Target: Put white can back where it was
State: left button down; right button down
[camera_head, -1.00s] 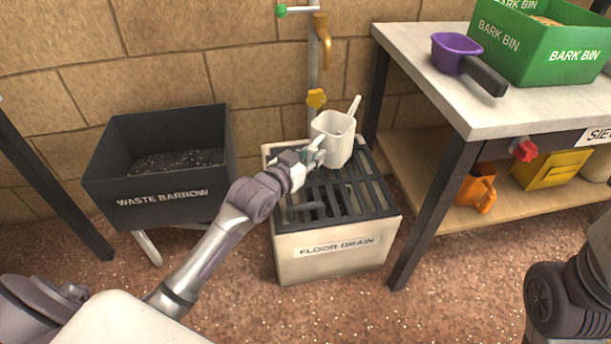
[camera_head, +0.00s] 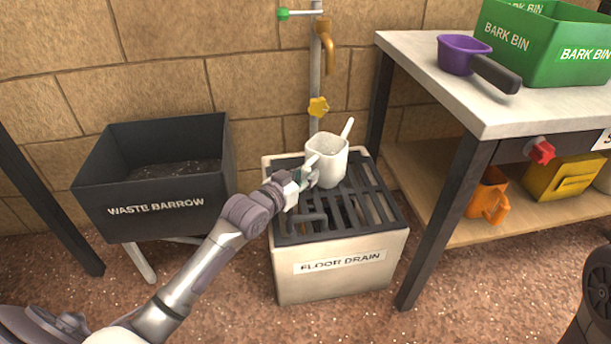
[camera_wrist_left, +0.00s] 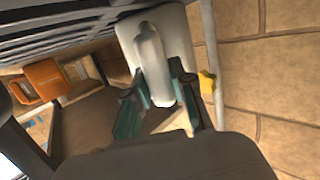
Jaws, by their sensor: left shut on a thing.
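The white can (camera_head: 330,166) has a spout or handle sticking up and is upright at the back part of the grate of the floor drain (camera_head: 322,282). I cannot tell whether it rests on the bars or hangs just above them. My left gripper (camera_head: 306,173) is shut on the can from its front left side. In the left wrist view, the can (camera_wrist_left: 172,32) is at the top, with its pale handle (camera_wrist_left: 152,62) between the green-padded fingers (camera_wrist_left: 155,108). My right gripper is out of view.
A yellow tap knob (camera_head: 318,107) and brass spout (camera_head: 327,45) are on a pipe behind the drain. The dark waste barrow (camera_head: 155,205) stands left. A table (camera_head: 425,62) on the right bears a purple scoop (camera_head: 462,55) and green bark bin (camera_head: 550,50). Its lower shelf holds an orange jug (camera_head: 486,198).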

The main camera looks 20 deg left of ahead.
pick_arm(q)
jog(key=c, duration=1)
grip_release()
jog(key=shift+f, duration=0.1)
